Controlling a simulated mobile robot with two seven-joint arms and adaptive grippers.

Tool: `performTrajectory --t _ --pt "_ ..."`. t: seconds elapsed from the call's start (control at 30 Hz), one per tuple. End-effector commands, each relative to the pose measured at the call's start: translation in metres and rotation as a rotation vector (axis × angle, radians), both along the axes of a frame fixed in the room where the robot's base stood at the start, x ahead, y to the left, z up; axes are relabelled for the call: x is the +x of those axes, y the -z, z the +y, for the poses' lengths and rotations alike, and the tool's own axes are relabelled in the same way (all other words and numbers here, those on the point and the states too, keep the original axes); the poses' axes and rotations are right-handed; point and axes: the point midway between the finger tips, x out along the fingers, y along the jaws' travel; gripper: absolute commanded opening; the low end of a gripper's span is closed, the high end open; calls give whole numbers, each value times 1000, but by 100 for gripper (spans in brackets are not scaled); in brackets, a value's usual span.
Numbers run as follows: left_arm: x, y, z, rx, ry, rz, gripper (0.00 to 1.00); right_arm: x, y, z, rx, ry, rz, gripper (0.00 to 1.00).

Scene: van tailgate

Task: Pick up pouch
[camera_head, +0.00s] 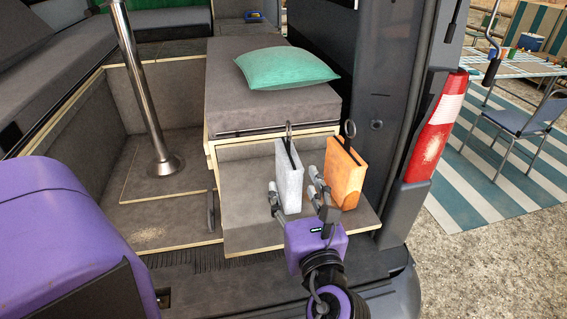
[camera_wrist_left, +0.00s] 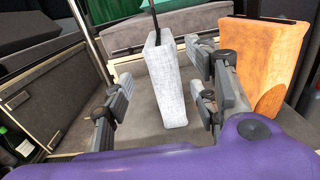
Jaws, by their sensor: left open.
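A light grey pouch (camera_head: 288,177) with a dark loop on top stands upright on the pull-out ledge at the van's rear. An orange pouch (camera_head: 343,172) with a dark ring stands upright to its right. My left gripper (camera_head: 294,188) is open, with one finger on each side of the grey pouch as seen from the head. In the left wrist view the grey pouch (camera_wrist_left: 161,85) shows between the open fingers (camera_wrist_left: 162,88). The orange pouch (camera_wrist_left: 255,62) is beyond the right finger. I cannot tell whether the fingers touch the grey pouch. My right gripper is not in view.
The ledge (camera_head: 243,205) has bare room left of the grey pouch. A teal pillow (camera_head: 288,67) lies on the grey cushion (camera_head: 265,104) behind it. A metal post (camera_head: 142,85) rises at left. The van's door pillar (camera_head: 388,85) borders the right side.

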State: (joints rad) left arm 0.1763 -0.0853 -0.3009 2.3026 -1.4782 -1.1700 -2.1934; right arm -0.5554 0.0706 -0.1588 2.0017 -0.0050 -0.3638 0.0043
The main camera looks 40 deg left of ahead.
Motion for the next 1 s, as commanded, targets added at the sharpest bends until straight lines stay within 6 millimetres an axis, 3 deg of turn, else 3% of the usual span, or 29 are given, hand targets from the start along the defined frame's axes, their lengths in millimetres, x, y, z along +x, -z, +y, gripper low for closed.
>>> performTrajectory --t 0.17,0.4,0.7,1.0 --pt "3 0 3 1 0 0 53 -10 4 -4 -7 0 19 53" --pt "21 -2 22 2 1 -1 53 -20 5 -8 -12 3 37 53" --pt "52 -5 50 2 2 -1 53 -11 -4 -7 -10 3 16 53" --pt "56 -4 55 -1 3 1 53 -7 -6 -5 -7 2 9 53"
